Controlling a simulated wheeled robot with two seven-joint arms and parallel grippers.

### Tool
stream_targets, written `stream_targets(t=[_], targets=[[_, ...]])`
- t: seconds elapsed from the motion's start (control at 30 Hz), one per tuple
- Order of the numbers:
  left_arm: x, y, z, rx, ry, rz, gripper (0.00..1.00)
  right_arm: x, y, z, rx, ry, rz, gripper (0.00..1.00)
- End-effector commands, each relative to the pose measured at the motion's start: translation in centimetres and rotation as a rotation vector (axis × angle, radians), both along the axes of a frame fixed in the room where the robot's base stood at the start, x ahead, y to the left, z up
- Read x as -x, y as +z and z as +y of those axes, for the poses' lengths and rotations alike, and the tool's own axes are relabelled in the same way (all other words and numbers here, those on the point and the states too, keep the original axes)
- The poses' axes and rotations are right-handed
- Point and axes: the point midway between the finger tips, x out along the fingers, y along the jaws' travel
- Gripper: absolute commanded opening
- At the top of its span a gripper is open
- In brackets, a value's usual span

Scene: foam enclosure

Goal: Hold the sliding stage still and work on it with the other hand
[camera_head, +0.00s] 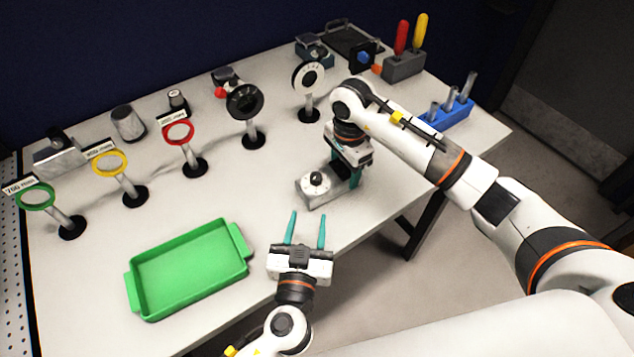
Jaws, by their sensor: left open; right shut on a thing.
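A green tray (190,309) lies left of my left gripper. Several ring holders, including a red ring (178,132) and a black-rimmed disc (245,101), stand behind it. A blue block (452,115) with metal posts and a grey screwdriver holder (404,67) are at the right.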

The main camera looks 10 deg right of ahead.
Motion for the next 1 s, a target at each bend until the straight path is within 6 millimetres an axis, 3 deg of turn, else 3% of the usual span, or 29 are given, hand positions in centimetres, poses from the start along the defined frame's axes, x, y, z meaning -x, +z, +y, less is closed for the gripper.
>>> stream_targets(t=[0.2,0.37,0.8,1.0], targets=[[-0.1,0.9,1.7,0.011,-0.133,-0.021,0.45,0.0,0.1,0.0,-0.002,0.000,-0.002,0.15],[-0.6,1.3,1.5,0.016,-0.164,-0.031,0.45,0.0,0.1,0.0,-0.002,0.000,-0.002,0.15],[-7.5,1.3,-2.7,0.016,-0.162,-0.032,0.45,0.0,0.1,0.0,-0.002,0.000,-0.002,0.15],[-9.6,1.2,-4.0,0.014,-0.161,-0.030,0.45,0.0,0.1,0.0,-0.002,0.000,-0.002,0.15]])
